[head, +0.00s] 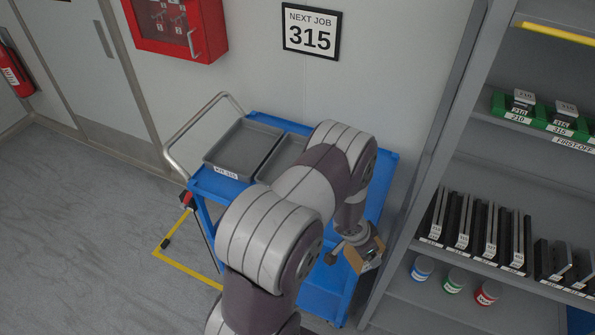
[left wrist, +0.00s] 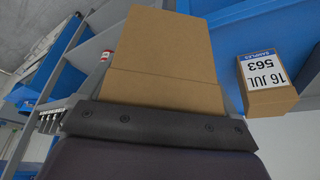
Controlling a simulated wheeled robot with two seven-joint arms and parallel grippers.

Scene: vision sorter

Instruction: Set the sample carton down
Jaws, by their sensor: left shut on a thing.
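My left gripper (head: 360,247) is shut on a brown sample carton (head: 353,259), held beside the right side of the blue cart (head: 386,168). In the left wrist view the plain brown carton (left wrist: 160,55) stands up beyond the dark gripper edge (left wrist: 155,125); no label shows on its visible faces. A second brown carton (left wrist: 270,98), with a white and blue label reading "16 JUL SAMPLES 563", shows to its right, apart from it, near a blue surface. I cannot tell what the held carton touches below. My right gripper is not in view.
Grey trays (head: 243,148) sit on the cart top, partly hidden by my arm. A grey shelf rack (head: 440,150) stands close at the right, with black holders (head: 463,225) and several small jars (head: 453,281). Open floor (head: 80,240) lies left.

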